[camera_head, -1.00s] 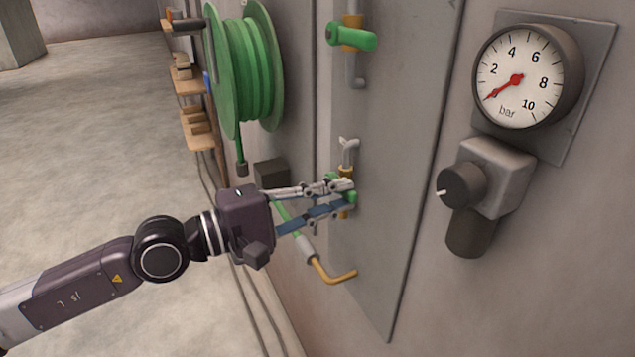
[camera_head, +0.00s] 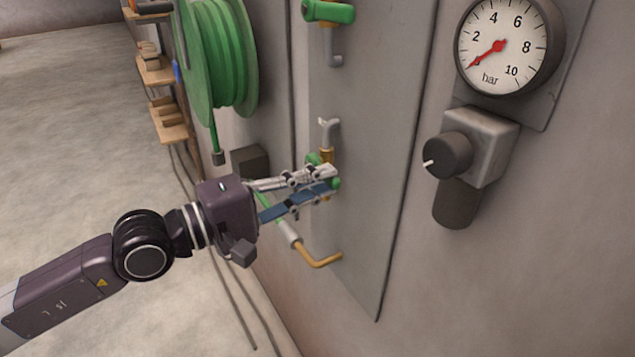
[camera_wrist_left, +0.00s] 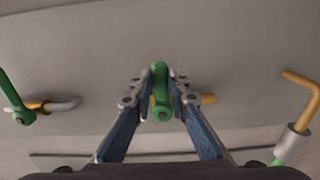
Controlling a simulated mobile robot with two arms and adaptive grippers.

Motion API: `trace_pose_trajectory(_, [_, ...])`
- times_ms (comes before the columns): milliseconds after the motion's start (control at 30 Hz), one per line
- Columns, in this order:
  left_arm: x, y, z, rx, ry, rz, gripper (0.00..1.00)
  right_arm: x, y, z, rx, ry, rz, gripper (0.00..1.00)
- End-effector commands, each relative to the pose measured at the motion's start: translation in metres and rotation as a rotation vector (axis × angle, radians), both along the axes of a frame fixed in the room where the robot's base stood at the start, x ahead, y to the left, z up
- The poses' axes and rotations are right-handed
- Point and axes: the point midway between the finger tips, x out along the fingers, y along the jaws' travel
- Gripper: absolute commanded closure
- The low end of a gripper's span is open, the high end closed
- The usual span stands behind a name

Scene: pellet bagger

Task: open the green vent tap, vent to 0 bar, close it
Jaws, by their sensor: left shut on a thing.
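A lower green tap (camera_head: 336,183) sits on a short brass and grey pipe on the grey panel. My left gripper (camera_head: 325,182) is shut on its handle, with a finger on each side. In the left wrist view the green handle (camera_wrist_left: 160,88) stands between the fingertips (camera_wrist_left: 160,100), crosswise to its brass pipe. An upper green tap (camera_head: 328,12) is on the same panel, also crosswise to its pipe; it shows at the left of the wrist view (camera_wrist_left: 12,100). The round gauge (camera_head: 508,45) has its red needle at the low end, about 0 bar. My right gripper is out of view.
A green hose reel (camera_head: 222,55) hangs left of the panel. A bent brass nozzle (camera_head: 322,260) with a grey sleeve is just below my gripper. A dark knob (camera_head: 447,156) on a grey block is under the gauge. Open floor lies at the left.

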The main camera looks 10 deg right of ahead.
Motion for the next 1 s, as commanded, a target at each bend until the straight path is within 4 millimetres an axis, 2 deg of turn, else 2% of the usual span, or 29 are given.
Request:
trace_pose_trajectory(67, [0.0, 0.0, -0.002, 0.005, -0.001, 0.0, 1.0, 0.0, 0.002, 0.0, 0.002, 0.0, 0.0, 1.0])
trace_pose_trajectory(100, [0.0, 0.0, -0.002, 0.005, -0.001, 0.0, 0.8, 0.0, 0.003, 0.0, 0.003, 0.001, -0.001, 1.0])
trace_pose_trajectory(233, [0.0, 0.0, -0.002, 0.004, -0.001, 0.0, 0.67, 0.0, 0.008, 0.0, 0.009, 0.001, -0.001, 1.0])
trace_pose_trajectory(433, [0.0, 0.0, -0.001, 0.002, 0.0, 0.0, 0.67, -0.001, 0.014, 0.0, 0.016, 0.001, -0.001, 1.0])
trace_pose_trajectory(633, [-0.002, 0.004, -0.001, 0.002, 0.001, -0.001, 0.67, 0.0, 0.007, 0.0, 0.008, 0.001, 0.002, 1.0])
trace_pose_trajectory(1000, [-0.016, 0.045, -0.002, 0.002, 0.004, 0.003, 0.67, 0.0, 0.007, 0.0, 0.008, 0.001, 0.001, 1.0])
